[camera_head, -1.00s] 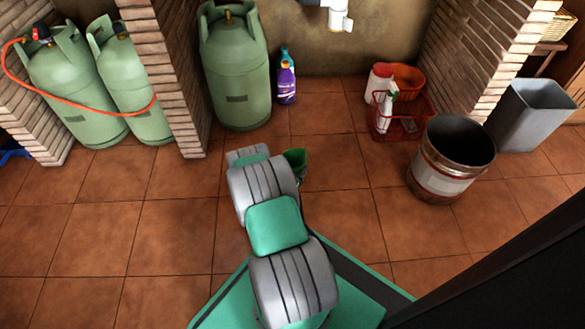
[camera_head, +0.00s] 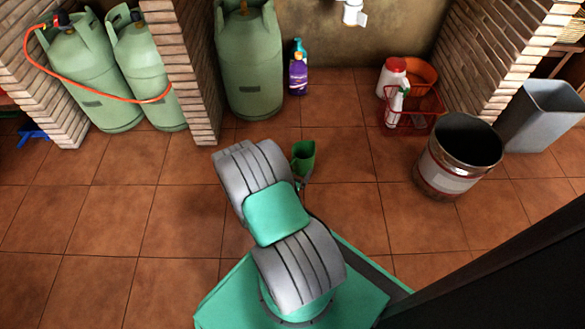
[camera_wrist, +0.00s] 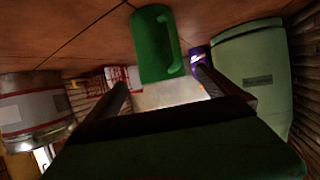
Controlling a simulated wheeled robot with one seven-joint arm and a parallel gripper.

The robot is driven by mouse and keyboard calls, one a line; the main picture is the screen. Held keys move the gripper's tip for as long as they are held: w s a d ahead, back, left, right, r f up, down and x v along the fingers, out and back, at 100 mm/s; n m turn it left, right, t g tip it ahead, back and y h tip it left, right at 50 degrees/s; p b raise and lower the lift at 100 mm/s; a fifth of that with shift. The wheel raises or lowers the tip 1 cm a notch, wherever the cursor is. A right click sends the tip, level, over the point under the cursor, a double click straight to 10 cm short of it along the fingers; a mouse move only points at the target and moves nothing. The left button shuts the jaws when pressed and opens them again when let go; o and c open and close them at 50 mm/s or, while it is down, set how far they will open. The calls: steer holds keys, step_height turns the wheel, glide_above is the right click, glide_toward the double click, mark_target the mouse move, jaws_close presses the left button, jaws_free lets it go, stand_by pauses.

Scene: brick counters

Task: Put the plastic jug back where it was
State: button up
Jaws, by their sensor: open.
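A green jug (camera_head: 303,158) shows in the head view just beyond my arm, over the tiled floor, its lower part partly hidden. In the wrist view the green jug (camera_wrist: 156,42) is at top centre, with its handle on its right side. My gripper (camera_wrist: 163,88) is open, with one dark finger at each side below the jug in the picture. The jug lies ahead of the fingers, lined up with the gap, and I see no finger closed on it. In the head view my gripper is mostly hidden by my arm. I cannot tell whether the jug touches the floor.
Green gas cylinders (camera_head: 250,65) stand at the left and back. Purple (camera_head: 298,76) and teal bottles stand beside one. A red basket (camera_head: 412,110) with bottles, a metal bucket (camera_head: 458,157) and a grey bin (camera_head: 543,115) are at right.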

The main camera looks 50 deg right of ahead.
steer(key=w+a+r+n+g+y, duration=0.1)
steer(key=w+a+r+y, duration=0.1)
steer(key=w+a+r, duration=0.45)
steer(key=w+a+r+y, duration=0.2)
steer(key=a+r, duration=0.1)
steer(key=r, duration=0.6)
steer(key=w+a+r+n+g+y, duration=0.15)
steer(key=w+a+r, duration=0.25)
steer(key=r, duration=0.4)
steer(key=s+a+r+n+y, duration=0.3)
steer(key=s+a+r, duration=0.1)
steer(key=a+r, duration=0.35)
steer(key=s+a+r+n+y, duration=0.2)
steer(key=s+a+r+n, duration=0.15)
steer(key=a+r, duration=0.4)
steer(key=s+a+r+n+y, duration=0.3)
steer(key=s+a+n, duration=0.2)
steer(key=s+a, duration=0.55)
steer(key=s+a+r+g+p, duration=0.1)
steer(key=s+a+r+p, duration=0.1)
steer(key=r+p, duration=1.5)
steer(key=s+a+r+g+p, duration=0.1)
steer(key=s+r+p, duration=0.2)
steer(key=r+p, duration=1.4)
steer(key=w+d+r+t+p, duration=0.2)
steer(key=w+d+r+p, duration=0.1)
steer(key=r, duration=0.3)
steer(key=shift+w+r+p, duration=0.15)
steer(key=shift+w+p, duration=0.65)
steer(key=shift+w, duration=0.1)
